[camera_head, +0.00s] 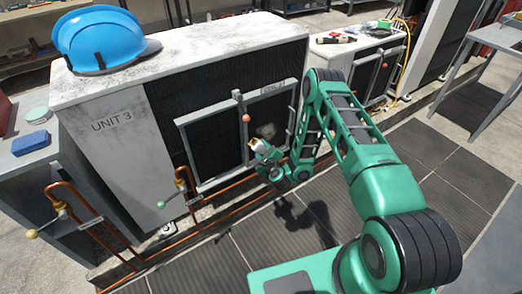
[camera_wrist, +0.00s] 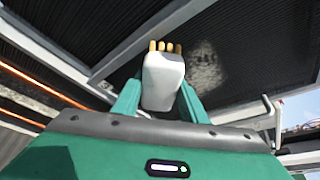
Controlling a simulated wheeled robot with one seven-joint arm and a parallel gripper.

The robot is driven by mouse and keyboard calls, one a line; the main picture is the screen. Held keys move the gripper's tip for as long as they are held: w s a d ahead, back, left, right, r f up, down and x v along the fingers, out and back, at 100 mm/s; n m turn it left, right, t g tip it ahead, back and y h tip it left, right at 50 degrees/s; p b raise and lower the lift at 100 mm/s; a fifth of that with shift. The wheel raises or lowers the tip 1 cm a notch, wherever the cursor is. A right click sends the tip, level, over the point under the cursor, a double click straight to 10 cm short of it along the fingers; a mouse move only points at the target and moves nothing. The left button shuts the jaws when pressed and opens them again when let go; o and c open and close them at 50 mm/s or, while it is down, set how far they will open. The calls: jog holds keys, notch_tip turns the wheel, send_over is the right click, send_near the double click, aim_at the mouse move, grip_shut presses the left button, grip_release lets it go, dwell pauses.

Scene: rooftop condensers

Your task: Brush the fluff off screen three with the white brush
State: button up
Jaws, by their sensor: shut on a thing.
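My gripper (camera_head: 264,157) is shut on the white brush (camera_wrist: 163,80), its tan bristles pointing away from my wrist. In the head view the brush (camera_head: 257,145) is small and partly hidden by my gripper. Screen three (camera_head: 213,147) is a dark mesh panel in a grey frame on the front of the white unit marked UNIT 3 (camera_head: 117,122). A pale patch of fluff (camera_wrist: 206,70) lies on the screen, just right of the bristles in the wrist view; it shows in the head view (camera_head: 267,130) above my gripper. I cannot tell whether the bristles touch the mesh.
A red-knobbed latch bar (camera_head: 244,118) crosses the screen's frame. Copper pipes (camera_head: 215,218) run low along the unit, with a green-knobbed valve (camera_head: 180,184). A blue hard hat (camera_head: 100,40) sits on top. A blue sponge (camera_head: 30,142) lies on the left bench. The tiled floor in front is clear.

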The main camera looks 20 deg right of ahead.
jog(key=shift+w, duration=0.3)
